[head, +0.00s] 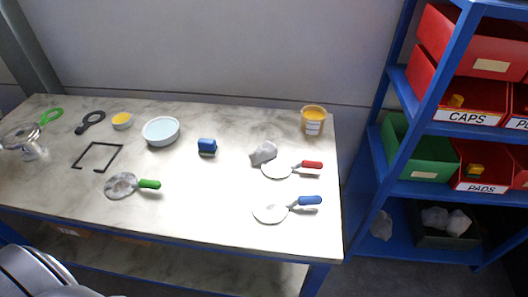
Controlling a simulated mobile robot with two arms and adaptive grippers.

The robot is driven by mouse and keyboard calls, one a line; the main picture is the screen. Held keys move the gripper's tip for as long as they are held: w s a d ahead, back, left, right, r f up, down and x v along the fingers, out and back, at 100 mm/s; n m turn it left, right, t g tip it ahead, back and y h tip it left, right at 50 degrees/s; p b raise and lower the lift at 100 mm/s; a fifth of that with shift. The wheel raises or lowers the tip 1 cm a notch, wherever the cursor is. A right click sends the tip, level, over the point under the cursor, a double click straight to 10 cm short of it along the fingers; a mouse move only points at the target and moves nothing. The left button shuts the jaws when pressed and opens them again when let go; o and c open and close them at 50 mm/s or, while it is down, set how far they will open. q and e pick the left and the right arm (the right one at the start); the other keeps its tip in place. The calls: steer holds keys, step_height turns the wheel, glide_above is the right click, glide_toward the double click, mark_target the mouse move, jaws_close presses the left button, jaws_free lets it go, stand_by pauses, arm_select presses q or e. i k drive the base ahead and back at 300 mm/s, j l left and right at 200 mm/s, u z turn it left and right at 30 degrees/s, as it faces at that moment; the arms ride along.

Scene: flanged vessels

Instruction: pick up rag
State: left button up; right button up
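A crumpled grey rag (263,153) lies on the table beside the red-handled disc tool, touching or overlapping its round plate. More pale crumpled cloth-like lumps (435,217) sit in a dark bin on the lowest shelf at the right. Another grey lump (381,225) lies at the left of that shelf. Neither of my grippers is in view; only a grey part of my own body shows at the bottom left.
The marble-topped table (200,225) carries a red-handled disc (278,170), a blue-handled disc (270,213), a green-handled mottled disc (120,186), a blue block (207,147), bowl (161,131), yellow-filled cup (313,120), black frame (97,157) and metallic flanged piece (25,138). A blue shelf (400,187) stands right.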

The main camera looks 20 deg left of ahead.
mark_target(267, 150)
steer(key=u, duration=0.8)
